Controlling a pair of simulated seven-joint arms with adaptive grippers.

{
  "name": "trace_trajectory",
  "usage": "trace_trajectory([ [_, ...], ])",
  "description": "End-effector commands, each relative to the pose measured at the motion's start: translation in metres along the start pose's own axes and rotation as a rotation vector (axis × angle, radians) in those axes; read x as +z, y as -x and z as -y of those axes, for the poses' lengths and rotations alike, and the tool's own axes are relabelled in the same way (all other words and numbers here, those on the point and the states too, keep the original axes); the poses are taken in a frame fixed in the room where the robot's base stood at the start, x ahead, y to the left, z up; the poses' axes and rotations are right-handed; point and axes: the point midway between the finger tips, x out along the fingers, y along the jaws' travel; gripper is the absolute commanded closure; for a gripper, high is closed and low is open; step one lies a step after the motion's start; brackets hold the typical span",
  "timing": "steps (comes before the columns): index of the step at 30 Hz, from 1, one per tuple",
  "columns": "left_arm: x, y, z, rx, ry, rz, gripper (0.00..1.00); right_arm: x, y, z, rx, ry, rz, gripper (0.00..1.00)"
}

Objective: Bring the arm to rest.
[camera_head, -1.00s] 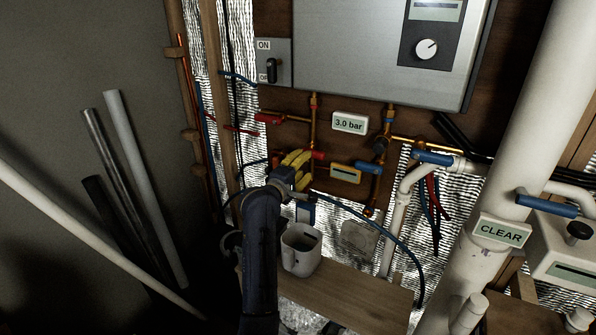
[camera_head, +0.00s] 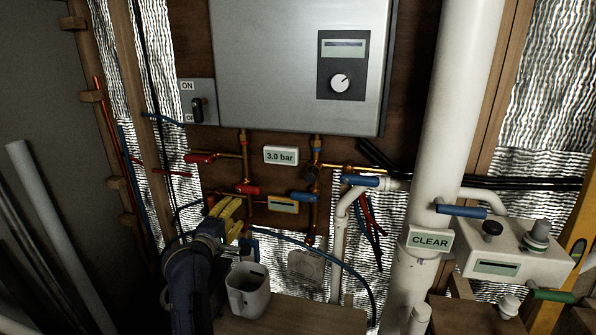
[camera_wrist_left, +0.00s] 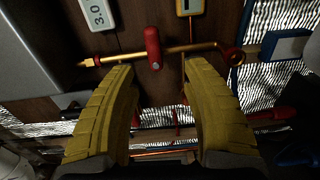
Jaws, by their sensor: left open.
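My left gripper (camera_head: 236,205) has yellow fingers and sits in front of the pipes below the heater. In the left wrist view its two fingers (camera_wrist_left: 158,68) stand wide apart with nothing between them. A red valve handle (camera_wrist_left: 153,48) on a copper pipe lies beyond the fingertips. It also shows in the head view as the lower red handle (camera_head: 247,190), just beyond the gripper. My left arm comes up from the bottom left. My right gripper is not in view.
The grey heater (camera_head: 290,60) hangs above, with an ON switch box (camera_head: 198,102) at its left. A white jug (camera_head: 248,290) stands on the wooden shelf (camera_head: 310,315), close beside my forearm. A thick white pipe (camera_head: 455,110) rises on the right, near a white unit (camera_head: 515,250).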

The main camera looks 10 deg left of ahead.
Motion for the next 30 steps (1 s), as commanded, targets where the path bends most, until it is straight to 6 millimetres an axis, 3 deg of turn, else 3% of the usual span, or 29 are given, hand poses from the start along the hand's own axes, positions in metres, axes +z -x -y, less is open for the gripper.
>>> trace_trajectory([
  [5, 0.007, 0.034, 0.066, -0.149, -0.286, -0.005, 0.53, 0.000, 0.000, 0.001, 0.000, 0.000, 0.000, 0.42],
  [8, 0.012, 0.066, 0.116, -0.272, -0.531, 0.013, 0.53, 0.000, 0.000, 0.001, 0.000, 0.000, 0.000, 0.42],
  [12, 0.018, 0.121, 0.177, -0.437, -0.873, 0.077, 0.53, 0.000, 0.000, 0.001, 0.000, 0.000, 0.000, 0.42],
  [18, 0.024, 0.210, 0.244, -0.649, -1.341, 0.239, 0.53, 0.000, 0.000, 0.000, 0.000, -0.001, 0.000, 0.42],
  [24, 0.026, 0.293, 0.282, -0.800, -1.721, 0.443, 0.53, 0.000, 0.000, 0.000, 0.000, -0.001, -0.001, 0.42],
  [30, 0.027, 0.343, 0.295, -0.870, -1.932, 0.591, 0.53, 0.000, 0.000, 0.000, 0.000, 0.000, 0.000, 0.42],
])
